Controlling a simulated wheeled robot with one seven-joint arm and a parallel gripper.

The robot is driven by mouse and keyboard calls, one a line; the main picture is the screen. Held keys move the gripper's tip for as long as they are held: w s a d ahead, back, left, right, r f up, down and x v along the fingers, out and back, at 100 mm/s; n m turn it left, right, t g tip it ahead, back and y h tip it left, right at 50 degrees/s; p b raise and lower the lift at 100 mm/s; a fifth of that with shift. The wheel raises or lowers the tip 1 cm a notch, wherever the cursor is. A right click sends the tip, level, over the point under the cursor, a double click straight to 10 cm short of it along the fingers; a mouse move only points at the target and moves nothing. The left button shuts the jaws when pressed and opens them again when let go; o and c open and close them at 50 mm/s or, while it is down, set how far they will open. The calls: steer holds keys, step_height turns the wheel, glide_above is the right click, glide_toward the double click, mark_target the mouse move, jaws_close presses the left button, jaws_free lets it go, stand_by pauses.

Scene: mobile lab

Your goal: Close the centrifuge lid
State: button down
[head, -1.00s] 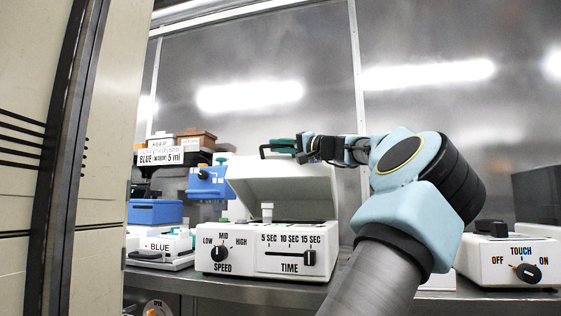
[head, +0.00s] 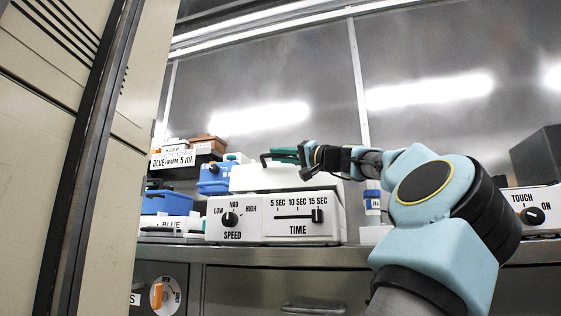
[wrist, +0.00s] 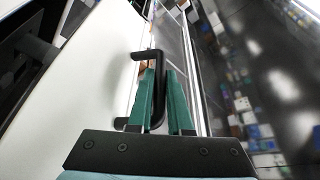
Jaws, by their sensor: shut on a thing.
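The centrifuge (head: 256,228) is a white box on the bench with a SPEED knob and a TIME slider on its front. Its white lid (head: 260,180) lies low over the body, about level. No clear gap shows at the front, but I cannot tell if it is fully seated. The lid's black handle (head: 264,160) stands on top. My gripper (head: 285,156) has green fingers at the handle. In the wrist view, the fingers (wrist: 168,88) are shut on the black handle (wrist: 157,65), with the white lid (wrist: 75,95) to the left.
Blue equipment (head: 166,203) and a rack labelled BLUE 5 ml (head: 178,160) stand to the left. A TOUCH mixer (head: 533,205) is at the right. A beige cabinet (head: 70,180) fills the left side. Drawers (head: 295,290) lie below the bench.

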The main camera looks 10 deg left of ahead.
steer(key=shift+s+d+f, duration=0.1)
steer(key=shift+f, duration=0.3)
steer(key=c, duration=0.8)
jaws_free()
steer(key=shift+c, duration=0.2)
steer(key=p+v, duration=0.2)
steer(key=v, duration=0.8)
steer(key=shift+d+r, duration=0.1)
steer(key=shift+s+d, duration=0.2)
